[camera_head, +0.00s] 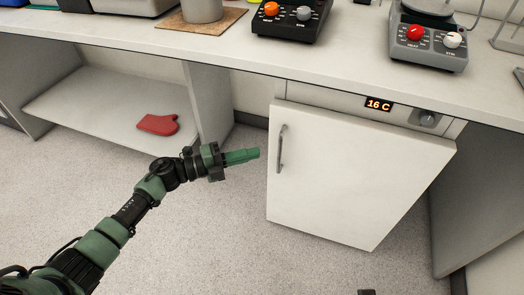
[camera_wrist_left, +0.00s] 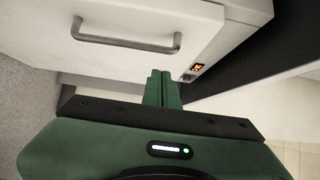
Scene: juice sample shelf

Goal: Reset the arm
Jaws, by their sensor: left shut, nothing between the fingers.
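My left arm reaches in from the left in the head view. Its green gripper (camera_head: 257,153) is shut and empty, a little left of the handle (camera_head: 282,148) of a white cabinet door (camera_head: 350,180). In the left wrist view the two fingers (camera_wrist_left: 162,78) are together, with the door handle (camera_wrist_left: 125,38) beyond them, apart from them. The door stands slightly out from its frame at the left and looks ajar. My right gripper is not in clear view; a small dark piece shows at the bottom edge.
The counter (camera_head: 230,55) carries two devices with knobs (camera_head: 290,18) (camera_head: 428,38) and a pot on a board (camera_head: 200,12). A red mitt (camera_head: 158,124) lies on the lower shelf (camera_head: 100,110). The floor in front is clear.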

